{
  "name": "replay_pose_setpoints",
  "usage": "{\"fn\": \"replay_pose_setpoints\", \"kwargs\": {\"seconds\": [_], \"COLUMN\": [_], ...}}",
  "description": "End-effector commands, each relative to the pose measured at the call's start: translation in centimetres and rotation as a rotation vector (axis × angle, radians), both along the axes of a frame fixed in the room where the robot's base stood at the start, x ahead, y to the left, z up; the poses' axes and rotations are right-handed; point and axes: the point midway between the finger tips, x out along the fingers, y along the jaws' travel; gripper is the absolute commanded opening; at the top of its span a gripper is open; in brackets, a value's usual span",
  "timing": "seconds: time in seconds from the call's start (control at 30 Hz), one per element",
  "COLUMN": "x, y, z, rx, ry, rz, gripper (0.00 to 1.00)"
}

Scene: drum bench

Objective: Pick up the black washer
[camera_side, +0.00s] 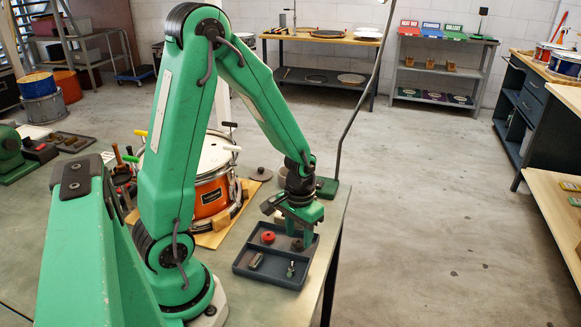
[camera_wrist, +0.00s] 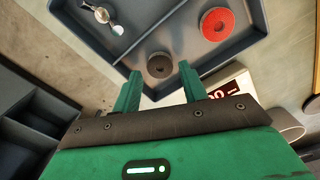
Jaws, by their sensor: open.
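The black washer (camera_wrist: 159,65) is a dark brownish-black disc with a small centre hole. It lies in one corner of the larger compartment of a blue-grey tray (camera_wrist: 190,32), and in the side view the tray (camera_side: 265,280) stands near the bench edge. My gripper (camera_wrist: 160,73) is open, and in the wrist view the washer shows in the gap between its two green fingertips. I cannot tell whether the fingers touch it. In the side view my gripper (camera_side: 303,240) points down over the tray's back right part, partly hiding the washer there.
A red ring (camera_wrist: 217,24) lies in the same compartment, left of my gripper in the side view (camera_side: 268,237). A shiny metal fitting (camera_wrist: 103,16) lies beyond a divider. A grey piece (camera_side: 256,260) is also in the tray. An orange drum (camera_side: 212,195) stands behind left.

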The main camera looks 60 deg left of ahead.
Motion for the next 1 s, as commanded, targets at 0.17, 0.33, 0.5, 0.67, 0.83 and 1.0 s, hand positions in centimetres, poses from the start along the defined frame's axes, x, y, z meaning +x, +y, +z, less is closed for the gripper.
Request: {"fn": "replay_pose_setpoints", "kwargs": {"seconds": [0.17,0.33,0.5,0.67,0.83,1.0], "x": [0.0,0.0,0.0,0.0,0.0,0.0], "y": [0.0,0.0,0.0,0.0,0.0,0.0], "z": [-1.4,-1.9,-1.9,-1.9,-1.8,-1.8], "rx": [0.0,0.0,0.0,0.0,0.0,0.0], "ry": [0.001,0.0,-0.001,-0.001,-0.001,-0.001], "rz": [0.0,0.0,0.0,0.0,0.0,0.0], "gripper": [0.43,0.43,0.43,0.43,0.39,0.1]}}
